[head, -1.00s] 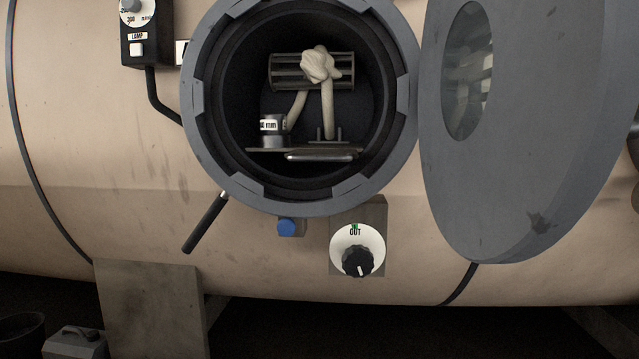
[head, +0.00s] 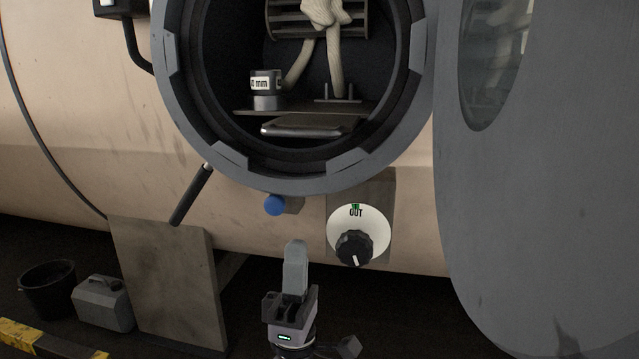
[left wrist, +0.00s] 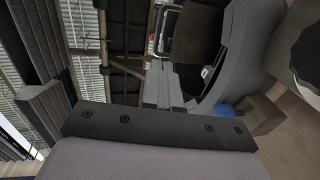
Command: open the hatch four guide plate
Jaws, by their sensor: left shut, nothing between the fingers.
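The round hatch (head: 166,105) stands open on the tan vessel, its grey door (head: 480,190) swung to the right. Inside, a flat metal plate (head: 310,126), which looks like the guide plate, lies low near the opening. A pale knotted rope of fabric (head: 337,66) hangs behind it. A round black dial knob (head: 354,248) on a white disc marked OUT sits below the hatch. My left gripper (head: 295,248) is shut and empty, below the hatch and left of the dial. In the left wrist view its fingers (left wrist: 162,85) point up past the hatch ring. My right gripper is not in view.
A blue button (head: 274,205) and a black lever (head: 190,195) sit under the hatch rim. A small cylinder labelled mm (head: 265,88) stands inside. A bucket (head: 46,285), a grey canister (head: 103,302) and a yellow-marked edge (head: 40,340) are at lower left.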

